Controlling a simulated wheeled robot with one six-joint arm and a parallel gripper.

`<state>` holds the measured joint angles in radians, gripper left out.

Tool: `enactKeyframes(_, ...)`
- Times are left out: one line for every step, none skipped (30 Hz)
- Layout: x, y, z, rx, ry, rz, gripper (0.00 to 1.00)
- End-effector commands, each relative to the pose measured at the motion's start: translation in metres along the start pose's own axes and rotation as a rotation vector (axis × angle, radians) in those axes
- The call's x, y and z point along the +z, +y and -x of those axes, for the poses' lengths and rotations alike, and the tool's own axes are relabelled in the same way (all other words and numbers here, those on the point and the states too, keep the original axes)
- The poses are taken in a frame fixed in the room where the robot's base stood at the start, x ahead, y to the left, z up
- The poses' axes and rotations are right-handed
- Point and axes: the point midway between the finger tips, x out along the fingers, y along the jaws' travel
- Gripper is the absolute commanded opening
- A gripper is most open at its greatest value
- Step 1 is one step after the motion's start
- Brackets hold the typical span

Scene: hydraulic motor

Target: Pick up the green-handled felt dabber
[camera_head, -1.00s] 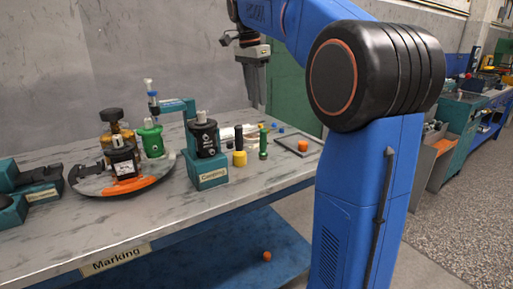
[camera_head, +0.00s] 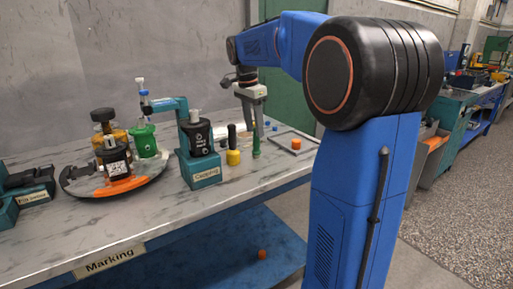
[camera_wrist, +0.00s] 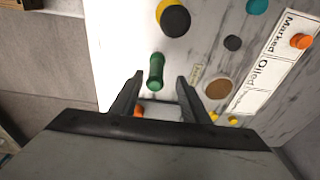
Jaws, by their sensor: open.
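The green-handled felt dabber (camera_head: 256,148) stands upright on the marble-look bench, right of a yellow dabber with a black handle (camera_head: 233,147). Its green handle (camera_wrist: 156,71) shows in the wrist view just beyond the fingertips, slightly left of the middle of the gap. My gripper (camera_head: 256,128) points down above and around the dabber's top in the head view, where the fingers partly cover it. In the wrist view my gripper (camera_wrist: 160,82) has its two fingers spread with nothing gripped between them. I cannot tell whether a finger touches the handle.
The black-handled dabber (camera_wrist: 174,18) stands close by. Left of it is a teal stand labelled "Capping" (camera_head: 203,170), then a round tray (camera_head: 75,184) with bottles. A marked strip (camera_wrist: 266,68) and an orange cap (camera_wrist: 301,41) lie to the right.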

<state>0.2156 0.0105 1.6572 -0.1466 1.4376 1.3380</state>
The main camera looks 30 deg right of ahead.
Motion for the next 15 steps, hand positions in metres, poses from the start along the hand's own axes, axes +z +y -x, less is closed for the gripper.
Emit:
enactKeyframes(-0.001, 0.001, -0.004, 0.001, 0.0, -0.001, 0.42)
enactKeyframes(-0.001, 0.002, -0.007, 0.002, 0.0, -0.001, 0.42)
enactKeyframes(-0.001, 0.004, -0.012, 0.002, -0.001, -0.001, 0.42)
enactKeyframes(-0.002, 0.005, -0.016, 0.003, -0.001, -0.001, 0.42)
enactKeyframes(-0.002, 0.006, -0.02, 0.002, -0.001, -0.001, 0.42)
enactKeyframes(-0.003, 0.007, -0.026, 0.003, -0.001, -0.001, 0.42)
enactKeyframes(-0.003, 0.008, -0.03, 0.003, -0.001, -0.001, 0.42)
enactKeyframes(-0.003, 0.008, -0.034, 0.002, -0.001, -0.001, 0.42)
enactKeyframes(-0.003, 0.008, -0.039, 0.003, -0.001, 0.0, 0.42)
enactKeyframes(-0.003, 0.008, -0.042, 0.003, -0.001, 0.0, 0.42)
enactKeyframes(-0.003, 0.008, -0.044, 0.002, 0.0, 0.0, 0.42)
enactKeyframes(-0.003, 0.007, -0.047, 0.001, 0.0, 0.0, 0.42)
enactKeyframes(-0.003, 0.007, -0.048, 0.001, 0.0, 0.0, 0.42)
enactKeyframes(-0.003, 0.007, -0.049, 0.001, 0.0, 0.0, 0.42)
enactKeyframes(-0.003, 0.007, -0.05, 0.001, 0.0, 0.0, 0.42)
